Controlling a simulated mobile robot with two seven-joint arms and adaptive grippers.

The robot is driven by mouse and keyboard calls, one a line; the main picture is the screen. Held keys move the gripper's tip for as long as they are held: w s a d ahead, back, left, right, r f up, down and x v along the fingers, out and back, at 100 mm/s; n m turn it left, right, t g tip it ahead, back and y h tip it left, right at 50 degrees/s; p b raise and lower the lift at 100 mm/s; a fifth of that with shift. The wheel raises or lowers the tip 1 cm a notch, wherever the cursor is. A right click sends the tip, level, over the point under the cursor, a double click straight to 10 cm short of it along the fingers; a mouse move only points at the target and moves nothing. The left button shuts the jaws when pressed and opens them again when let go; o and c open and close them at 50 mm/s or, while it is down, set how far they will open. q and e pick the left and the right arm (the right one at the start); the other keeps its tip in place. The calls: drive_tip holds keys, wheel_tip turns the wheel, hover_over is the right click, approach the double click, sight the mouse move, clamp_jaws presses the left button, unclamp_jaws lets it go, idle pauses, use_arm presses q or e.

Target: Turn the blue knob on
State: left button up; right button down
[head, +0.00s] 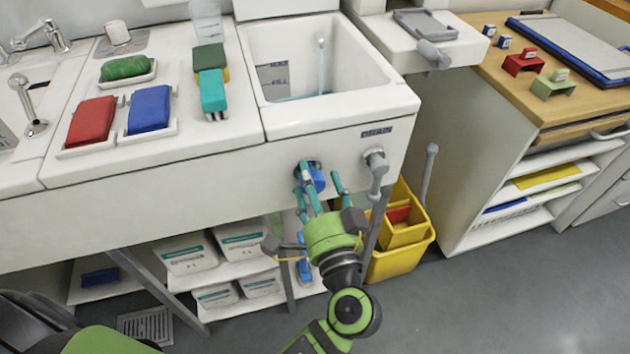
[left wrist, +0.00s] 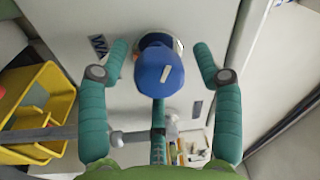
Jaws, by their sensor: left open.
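The blue knob (head: 316,177) sits on the front panel of the white sink unit, below the basin's left side. In the left wrist view the knob (left wrist: 159,72) has a short white mark on its face. My left gripper (head: 320,178) is open, with its teal fingers at the knob. In the left wrist view the fingers (left wrist: 160,62) stand on either side of the knob with a gap on both sides. In the head view the fingers partly cover the knob. My right gripper is not in view.
A grey drain fitting with a pipe (head: 377,168) is close right of the knob. A yellow bucket (head: 409,255) stands on the floor to the right. Shelves with white boxes (head: 190,254) are under the counter. A white basin (head: 350,105) is above.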

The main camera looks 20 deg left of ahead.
use_arm(q)
drive_tip(key=r+v, duration=0.1)
drive_tip(key=v, duration=1)
drive_tip(key=shift+s+d+f, duration=0.3)
drive_tip(key=shift+f, duration=0.15)
